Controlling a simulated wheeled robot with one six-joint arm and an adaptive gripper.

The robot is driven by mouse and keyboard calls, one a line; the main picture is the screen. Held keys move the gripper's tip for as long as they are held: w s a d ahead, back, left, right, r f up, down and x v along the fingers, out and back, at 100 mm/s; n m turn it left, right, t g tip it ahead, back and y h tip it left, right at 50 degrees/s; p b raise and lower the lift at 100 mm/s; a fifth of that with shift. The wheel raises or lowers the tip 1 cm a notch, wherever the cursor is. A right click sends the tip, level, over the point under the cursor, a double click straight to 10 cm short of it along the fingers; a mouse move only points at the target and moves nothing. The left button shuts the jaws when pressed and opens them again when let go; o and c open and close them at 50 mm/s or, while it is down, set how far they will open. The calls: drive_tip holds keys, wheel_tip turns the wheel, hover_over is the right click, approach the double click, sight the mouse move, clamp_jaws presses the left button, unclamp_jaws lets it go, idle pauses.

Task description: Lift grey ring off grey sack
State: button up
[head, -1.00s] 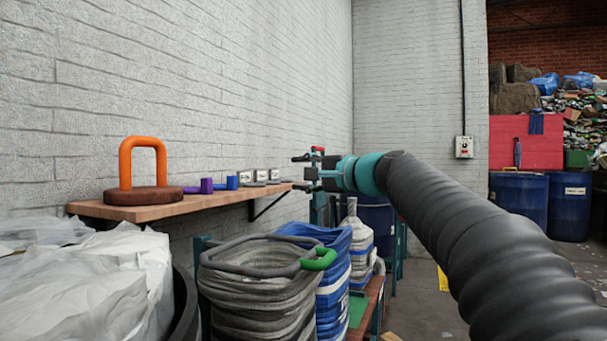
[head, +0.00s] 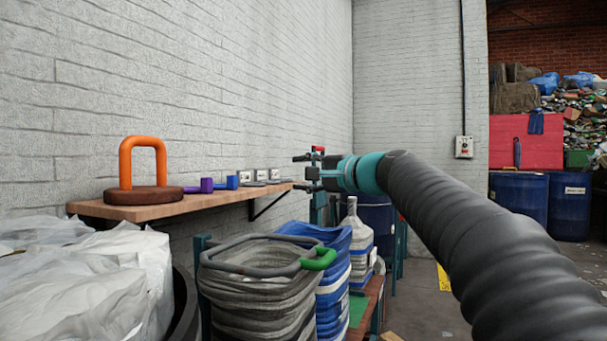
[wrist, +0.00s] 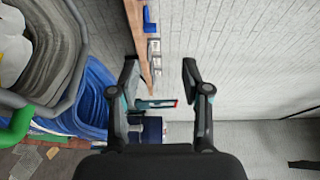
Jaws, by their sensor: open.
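The grey ring (head: 232,269) lies around the mouth of the grey sack (head: 262,301), in the lower middle of the head view. A green grip (head: 319,259) is on the ring's right side. In the wrist view the ring (wrist: 82,48) and the sack (wrist: 50,50) show at upper left, with the green grip (wrist: 17,128) at the left edge. My gripper (head: 303,172) is beyond and above the ring, near the shelf's far end. It is open, with nothing between its fingers (wrist: 160,75), and apart from the ring.
A wall shelf (head: 165,211) bears an orange handle on a brown disc (head: 143,168), with purple and blue pieces beside it. White bags (head: 80,275) fill the left front.

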drive_tip(key=v, duration=1.1)
drive_tip(key=shift+s+d, duration=0.25)
drive_tip(key=shift+d, duration=0.05)
